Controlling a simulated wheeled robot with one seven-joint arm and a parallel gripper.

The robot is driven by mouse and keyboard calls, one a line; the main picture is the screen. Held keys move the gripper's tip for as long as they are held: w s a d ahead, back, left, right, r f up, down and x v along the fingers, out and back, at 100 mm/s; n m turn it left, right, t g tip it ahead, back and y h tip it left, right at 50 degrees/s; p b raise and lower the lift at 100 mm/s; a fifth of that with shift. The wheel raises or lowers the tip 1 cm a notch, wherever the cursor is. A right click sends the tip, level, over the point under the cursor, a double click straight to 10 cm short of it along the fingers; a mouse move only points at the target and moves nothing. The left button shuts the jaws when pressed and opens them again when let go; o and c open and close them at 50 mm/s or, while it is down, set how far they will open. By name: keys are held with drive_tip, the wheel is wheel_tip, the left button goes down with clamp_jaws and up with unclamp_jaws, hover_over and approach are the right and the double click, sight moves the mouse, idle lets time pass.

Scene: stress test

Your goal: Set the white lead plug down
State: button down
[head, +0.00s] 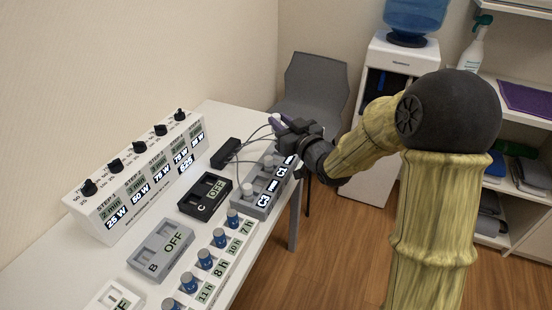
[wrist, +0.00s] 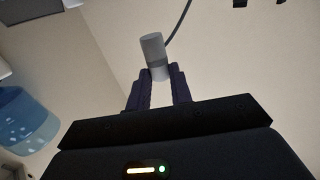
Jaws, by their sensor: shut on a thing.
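My gripper (head: 279,122) is over the far right end of the white table, near the grey block labelled C1 and C3 (head: 262,198). In the wrist view my gripper (wrist: 160,74) is shut on the white lead plug (wrist: 154,46), a pale cylinder with a grey lower band. A dark lead (wrist: 181,20) leaves its top. The plug is held at the fingertips with blank pale surfaces behind it. In the head view my gripper largely hides it. Other pale plugs (head: 247,190) stand on the grey block.
A black box (head: 225,152) with leads lies behind the block. A white dial panel (head: 140,178) stands at left. A grey chair (head: 316,88) is behind my gripper.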

drive_tip(key=b, duration=0.1)
hover_over(282, 161)
wheel_tip(282, 161, down, 6)
drive_tip(key=shift+s+r, duration=0.1)
drive_tip(key=shift+f, duration=0.25)
drive_tip(key=shift+w+a+f+b, duration=0.15)
drive_tip(key=shift+f+b, duration=0.3)
drive_tip(key=shift+f, duration=1.5)
drive_tip(key=shift+d, duration=0.3)
drive_tip(key=shift+a+f, duration=0.1)
drive_tip(key=c, duration=1.5)
unclamp_jaws()
drive_tip(key=shift+a, duration=0.15)
drive_tip(key=shift+c, duration=0.2)
